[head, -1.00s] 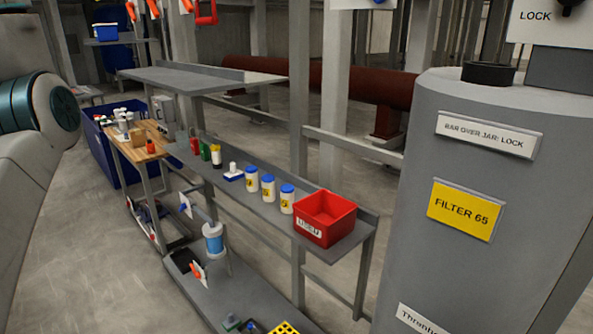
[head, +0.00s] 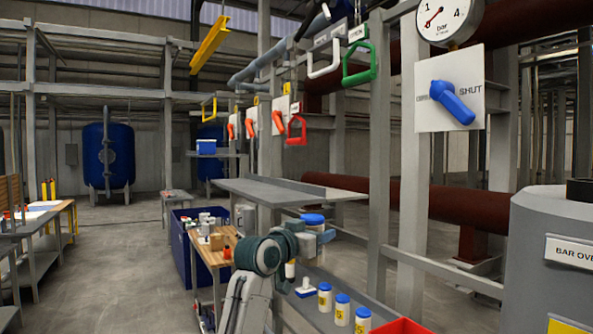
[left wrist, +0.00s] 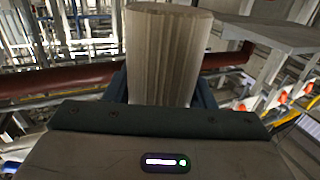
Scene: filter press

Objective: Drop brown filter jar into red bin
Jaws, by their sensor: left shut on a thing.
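My left gripper (head: 322,238) is raised in front of the shelf in the head view. In the left wrist view its jaws are shut on a brownish, ribbed cylinder (left wrist: 165,55), the brown filter jar. In the head view a blue top (head: 313,219) shows just above the jaws; I cannot tell for sure that it belongs to the held jar. The red bin (head: 400,327) shows only as its upper edge at the bottom of the head view, right of and below the gripper. Its inside is mostly out of frame. My right gripper is not in view.
Several white jars with blue lids (head: 342,312) stand on the shelf left of the bin. A grey upper shelf (head: 270,192) lies behind my arm. A grey post (head: 410,160) and a large grey vessel (head: 550,240) stand to the right.

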